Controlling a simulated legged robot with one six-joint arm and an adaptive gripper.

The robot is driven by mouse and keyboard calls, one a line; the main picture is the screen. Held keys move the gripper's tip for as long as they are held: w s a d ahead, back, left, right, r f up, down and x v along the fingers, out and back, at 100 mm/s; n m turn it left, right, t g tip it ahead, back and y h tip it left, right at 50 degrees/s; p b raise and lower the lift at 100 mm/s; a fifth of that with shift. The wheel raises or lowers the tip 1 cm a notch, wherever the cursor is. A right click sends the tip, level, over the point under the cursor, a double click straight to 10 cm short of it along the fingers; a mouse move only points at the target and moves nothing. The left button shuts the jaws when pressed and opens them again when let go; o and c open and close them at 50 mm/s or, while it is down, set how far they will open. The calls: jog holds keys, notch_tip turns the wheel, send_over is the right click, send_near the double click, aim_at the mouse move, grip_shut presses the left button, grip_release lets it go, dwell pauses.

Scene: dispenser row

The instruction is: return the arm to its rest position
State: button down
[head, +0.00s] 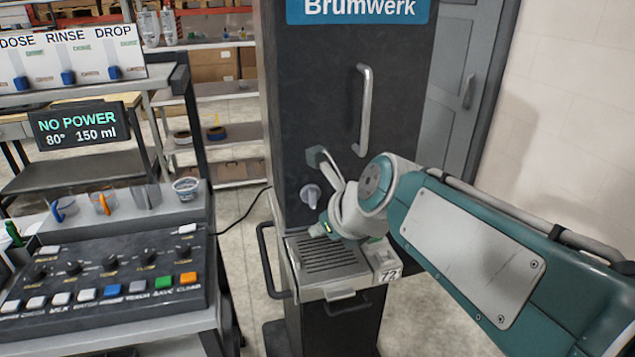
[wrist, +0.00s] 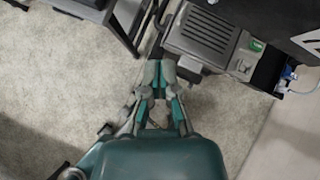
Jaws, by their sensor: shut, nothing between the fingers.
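My gripper (wrist: 160,70) shows in the wrist view with its grey and teal fingers close together and nothing between them. The fingers cannot be made out there.
A console (head: 110,275) with knobs and coloured buttons stands at left, below a NO POWER display (head: 80,124). A small cup (head: 186,187) stands at its back. A side handle (head: 268,262) sticks out by the tray. A white wall (head: 570,130) is at right.

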jog(key=s+d+f+n+h, duration=0.2)
jog(key=s+d+f+n, duration=0.2)
jog(key=s+d+n, duration=0.4)
jog(key=s+d+f+n+g+h, duration=0.1)
jog(key=s+d+f+n+h, duration=0.2)
jog(key=s+d+n, duration=0.5)
jog(key=f+n, duration=0.1)
jog(key=n, duration=0.9)
jog(key=shift+s+d+n+h, duration=0.2)
jog(key=shift+d+n+h, duration=0.1)
jog(key=shift+d+n, duration=0.1)
